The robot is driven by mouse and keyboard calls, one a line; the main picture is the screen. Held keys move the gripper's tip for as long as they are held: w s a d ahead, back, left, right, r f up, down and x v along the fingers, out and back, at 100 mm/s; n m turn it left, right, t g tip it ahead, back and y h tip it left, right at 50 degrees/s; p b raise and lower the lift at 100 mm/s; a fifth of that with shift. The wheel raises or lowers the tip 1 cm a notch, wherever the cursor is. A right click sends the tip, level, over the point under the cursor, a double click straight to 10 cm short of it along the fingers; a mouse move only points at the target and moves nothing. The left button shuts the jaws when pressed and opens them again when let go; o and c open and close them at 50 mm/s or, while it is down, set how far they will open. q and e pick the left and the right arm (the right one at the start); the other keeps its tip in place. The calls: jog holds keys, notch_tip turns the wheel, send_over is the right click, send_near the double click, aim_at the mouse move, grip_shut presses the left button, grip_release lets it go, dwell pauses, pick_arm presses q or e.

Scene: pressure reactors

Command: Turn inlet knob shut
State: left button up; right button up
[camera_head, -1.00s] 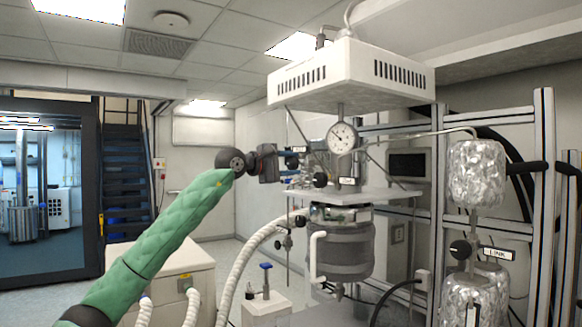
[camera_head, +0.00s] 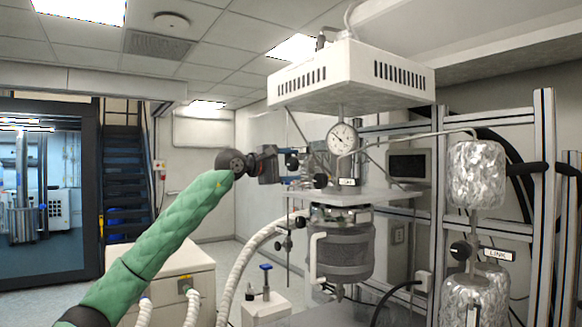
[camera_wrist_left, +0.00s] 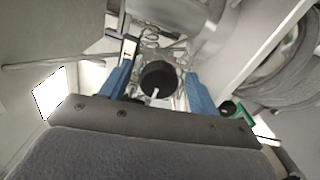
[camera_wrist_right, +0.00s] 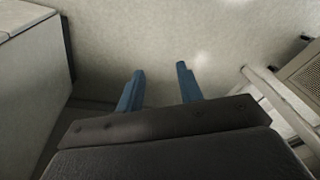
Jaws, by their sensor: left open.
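A round black knob with a pale mark (camera_wrist_left: 158,76) lies between the two blue fingers of my left gripper (camera_wrist_left: 158,82) in the left wrist view. The fingers are open, with gaps on both sides of the knob. In the head view my left gripper (camera_head: 286,165) is at the left side of the reactor's valve fittings, its fingers partly hidden among them. Another black knob (camera_head: 320,181) sits beside a small label (camera_head: 347,182) too small to read. I cannot tell which knob is the inlet. My right gripper (camera_wrist_right: 161,78) is open and empty.
The pressure gauge (camera_head: 342,138) stands above the metal plate (camera_head: 385,195), with the reactor vessel (camera_head: 342,250) below. A white box (camera_head: 350,75) hangs overhead. Foil-wrapped cylinders (camera_head: 476,175) and frame posts are at the right. A white hose (camera_head: 250,255) curves below my left arm.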

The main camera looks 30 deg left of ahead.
pick_arm(q)
jog(key=b+v, duration=0.2)
jog(key=v, duration=0.5)
jog(key=shift+s+a+b, duration=0.15)
jog(key=shift+s+b, duration=0.2)
pick_arm(e)
jog(key=shift+t+y, duration=0.6)
jog(key=shift+w+a+f, duration=0.3)
jog(key=shift+a+f, duration=0.3)
jog(key=shift+f, duration=0.15)
jog(key=shift+w+a+f, duration=0.25)
jog(key=shift+a+f, duration=0.35)
jog(key=shift+f, duration=0.1)
jog(key=shift+w+a+f, duration=0.3)
jog(key=shift+a+f, duration=0.3)
jog(key=shift+f, duration=0.15)
jog(key=shift+s+n, duration=0.1)
jog(key=shift+n, duration=0.2)
